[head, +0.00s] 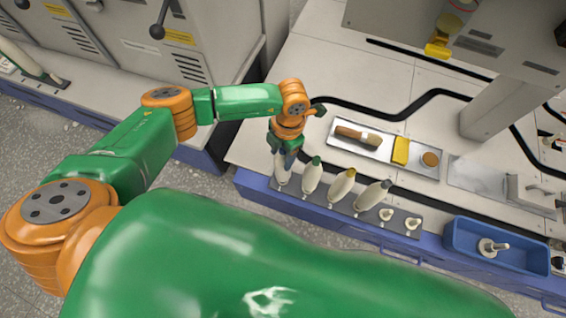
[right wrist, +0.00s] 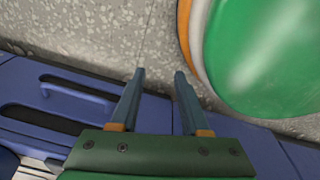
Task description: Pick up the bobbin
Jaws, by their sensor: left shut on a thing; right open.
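My left gripper (head: 285,158) points down at the left end of the grey bobbin rack (head: 336,208) and is shut on the top of a white bobbin (head: 282,174). That bobbin looks upright at the rack; whether its base is clear of the rack I cannot tell. To its right stand a bobbin with a green tip (head: 311,178), one with a yellow tip (head: 342,187) and one with a dark tip (head: 372,196). My right gripper (right wrist: 160,75) is open and empty in the right wrist view, above the floor by a blue cabinet edge.
Two short pegs (head: 386,214) at the rack's right end carry no bobbin. A blue bin (head: 460,250) at the right holds a small metal-looking part. Behind the rack, a metal tray (head: 376,154) holds a brush, a yellow block and a round piece. A machine column stands at the back right.

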